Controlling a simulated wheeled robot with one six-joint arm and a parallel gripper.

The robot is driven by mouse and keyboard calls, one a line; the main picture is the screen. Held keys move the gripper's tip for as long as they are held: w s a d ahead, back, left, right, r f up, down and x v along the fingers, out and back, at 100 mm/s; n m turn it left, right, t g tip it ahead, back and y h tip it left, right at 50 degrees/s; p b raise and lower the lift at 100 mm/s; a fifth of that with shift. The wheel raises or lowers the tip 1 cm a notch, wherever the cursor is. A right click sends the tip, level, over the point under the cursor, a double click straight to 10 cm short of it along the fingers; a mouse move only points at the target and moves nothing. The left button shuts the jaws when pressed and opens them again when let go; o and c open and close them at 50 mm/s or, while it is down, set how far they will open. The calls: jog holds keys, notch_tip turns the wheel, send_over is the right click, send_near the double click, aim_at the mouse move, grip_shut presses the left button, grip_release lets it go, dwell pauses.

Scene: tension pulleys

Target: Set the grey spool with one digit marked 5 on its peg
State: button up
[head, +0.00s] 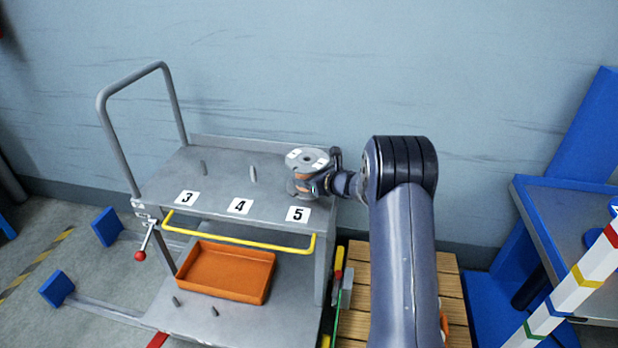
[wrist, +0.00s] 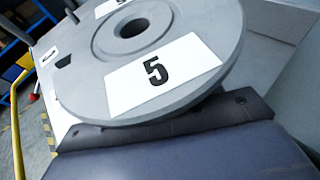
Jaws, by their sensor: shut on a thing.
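The grey spool (head: 306,160) is at the right end of the cart's top shelf, over the area behind the label 5 (head: 298,214). It is a round disc with a centre hole and white labels on its top face. In the wrist view the spool (wrist: 215,22) fills the upper part, with a label reading 5 towards me. My gripper (head: 306,185) is shut on the spool below its top disc. The peg behind label 5 is hidden by the spool and gripper. I cannot tell whether the spool rests on the shelf.
Bare pegs stand behind label 3 (head: 187,198) and label 4 (head: 240,206). The cart (head: 225,172) has a push handle (head: 101,110) at left. An orange tray (head: 226,271) lies on its lower shelf below a yellow bar (head: 240,240). A blue-framed table (head: 565,210) stands right.

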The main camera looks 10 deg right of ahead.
dwell(0.3)
jog(key=o, duration=1.6)
jog(key=shift+f, duration=0.1)
jog(key=shift+f, duration=0.1)
jog(key=shift+s+d+r, duration=0.3)
jog(key=shift+s, duration=0.1)
jog(key=p+v, duration=0.1)
jog(key=v, duration=0.8)
jog(key=shift+s+d+r, duration=0.1)
jog(key=shift+s+r, duration=0.05)
jog(key=shift+s, duration=0.2)
